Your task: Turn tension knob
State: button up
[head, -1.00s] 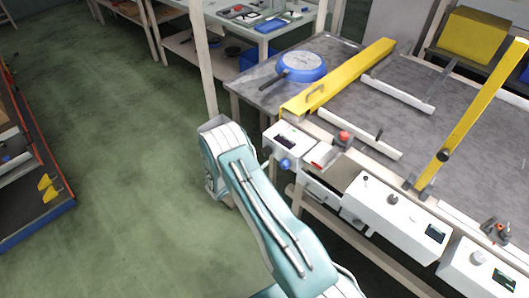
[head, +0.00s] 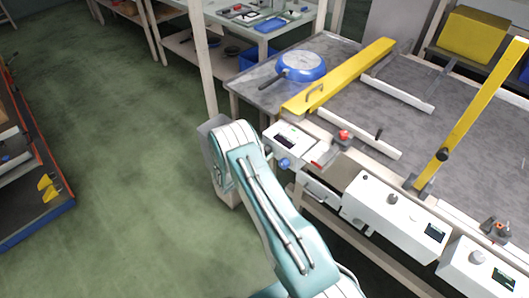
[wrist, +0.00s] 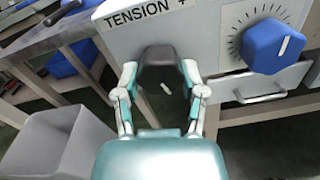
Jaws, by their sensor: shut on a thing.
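The tension knob (wrist: 160,72) is black with a short white mark, below the "TENSION +" label (wrist: 147,14) on a white control box. The mark slants from upper left to lower right. My gripper (wrist: 160,82) has one finger on each side of the knob and is shut on it. In the head view the white control box (head: 289,141) stands at the table's near left corner. There my arm hides the gripper, and the knob shows little or not at all.
A blue knob (wrist: 266,46) with a dial scale sits close right of the gripper. A drawer handle (wrist: 262,97) is below it. A grey bin (wrist: 45,148) stands at lower left. A blue pan (head: 301,66) lies on the table beside a yellow rail (head: 350,73).

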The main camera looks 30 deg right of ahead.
jog(key=shift+w+r+m, duration=0.1)
jog(key=shift+m, duration=0.2)
jog(key=shift+d+m, duration=0.1)
jog(key=shift+m, duration=2.5)
jog(key=o, duration=1.2)
jog(key=shift+d, duration=0.1)
jog(key=shift+c, duration=0.2)
jog(key=v, duration=1.2)
